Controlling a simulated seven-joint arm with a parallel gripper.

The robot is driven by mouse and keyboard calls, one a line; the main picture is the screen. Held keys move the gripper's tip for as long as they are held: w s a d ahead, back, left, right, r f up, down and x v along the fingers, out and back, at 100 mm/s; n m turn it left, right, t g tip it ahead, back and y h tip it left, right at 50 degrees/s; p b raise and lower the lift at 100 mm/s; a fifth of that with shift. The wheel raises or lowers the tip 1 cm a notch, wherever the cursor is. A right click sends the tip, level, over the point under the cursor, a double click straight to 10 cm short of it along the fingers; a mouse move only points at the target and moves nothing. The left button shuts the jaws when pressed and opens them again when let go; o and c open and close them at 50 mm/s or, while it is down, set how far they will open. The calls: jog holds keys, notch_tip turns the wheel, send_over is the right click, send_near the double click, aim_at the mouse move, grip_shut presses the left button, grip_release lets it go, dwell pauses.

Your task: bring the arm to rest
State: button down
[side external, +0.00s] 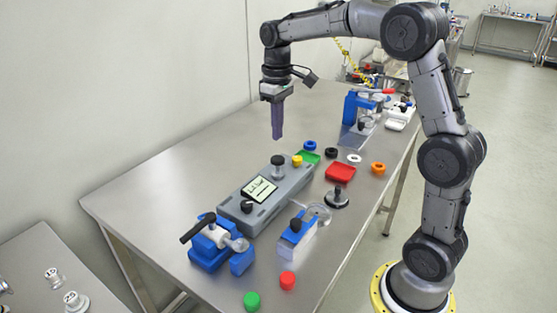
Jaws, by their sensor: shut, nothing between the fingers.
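My gripper (278,136) hangs from my arm above the far left part of the steel table (140,190), pointing down. Its long purple fingers are shut with nothing between them. The fingertips appear to be in the air, behind the grey device with a small screen (259,189), and touch nothing that I can see.
Blue clamp fixtures (211,243) stand at the near end, and a blue toggle press (354,105) at the far end. Between lie a red tray (340,172), a green tray (309,157) and several coloured rings and caps. The table's left side is bare.

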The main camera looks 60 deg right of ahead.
jog(key=shift+r, duration=0.45)
jog(key=shift+a+r, duration=0.2)
jog(key=s+a+r+n+t, duration=0.1)
jog(key=s+a+r+t, duration=0.2)
jog(key=s+a+r, duration=0.6)
jog(key=s+f+t, duration=0.1)
jog(key=s+f, duration=0.4)
jog(key=s, duration=0.2)
jog(key=s+a+f+m+t, duration=0.1)
jog(key=s+f, duration=0.4)
jog(key=s, duration=0.3)
jog(key=shift+f+t, duration=0.25)
jog(key=shift+t, duration=0.05)
jog(key=c, duration=1.6)
grip_release()
